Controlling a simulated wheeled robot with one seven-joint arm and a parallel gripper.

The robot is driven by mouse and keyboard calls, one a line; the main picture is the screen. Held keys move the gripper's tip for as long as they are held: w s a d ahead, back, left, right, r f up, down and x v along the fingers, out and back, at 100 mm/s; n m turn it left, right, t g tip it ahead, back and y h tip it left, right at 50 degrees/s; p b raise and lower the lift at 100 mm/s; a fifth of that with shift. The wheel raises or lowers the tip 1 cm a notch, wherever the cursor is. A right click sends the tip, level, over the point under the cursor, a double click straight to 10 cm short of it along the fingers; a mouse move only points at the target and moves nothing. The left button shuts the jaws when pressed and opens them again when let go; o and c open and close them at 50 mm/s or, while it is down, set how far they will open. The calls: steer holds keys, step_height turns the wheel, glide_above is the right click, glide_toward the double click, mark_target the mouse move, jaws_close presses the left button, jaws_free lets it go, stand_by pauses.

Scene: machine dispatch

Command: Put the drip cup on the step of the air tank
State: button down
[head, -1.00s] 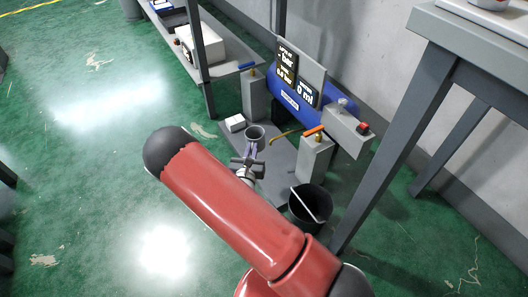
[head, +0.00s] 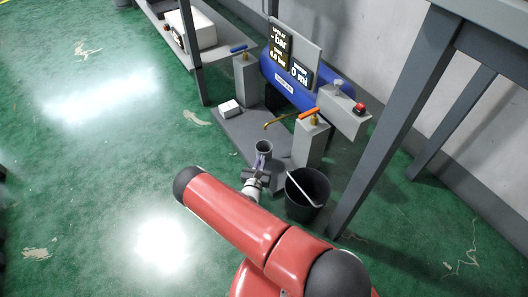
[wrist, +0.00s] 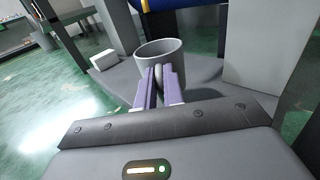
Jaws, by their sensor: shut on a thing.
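The drip cup (head: 264,146) is a small grey open cup. My gripper (head: 260,165) is shut on it and holds it upright. In the wrist view the purple fingers (wrist: 159,88) pinch a part on the near side of the cup (wrist: 162,49). The air tank (head: 282,84) is a blue cylinder with a display panel and grey pedestals. Its step (head: 232,125) is a low, flat grey plate. The cup appears over the step's near part, left of the right pedestal. Whether it touches the step I cannot tell.
A small white block (head: 230,107) lies on the step. A black bucket (head: 307,195) stands close right of my gripper. A table leg (head: 385,125) rises at right. The green floor at left is clear.

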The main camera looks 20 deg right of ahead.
mark_target(266, 149)
steer(key=x, duration=0.6)
steer(key=shift+w+d+b, duration=0.2)
steer(key=shift+w+b, duration=0.15)
steer(key=shift+w+d, duration=0.35)
steer(key=shift+w, duration=0.25)
step_height(266, 149, down, 3)
steer(key=shift+s+b, duration=0.1)
steer(key=shift+b, duration=0.4)
steer(key=shift+a+f, duration=0.1)
steer(key=shift+f, duration=0.1)
steer(key=shift+f, duration=0.15)
steer(key=c, duration=1.5)
jaws_free()
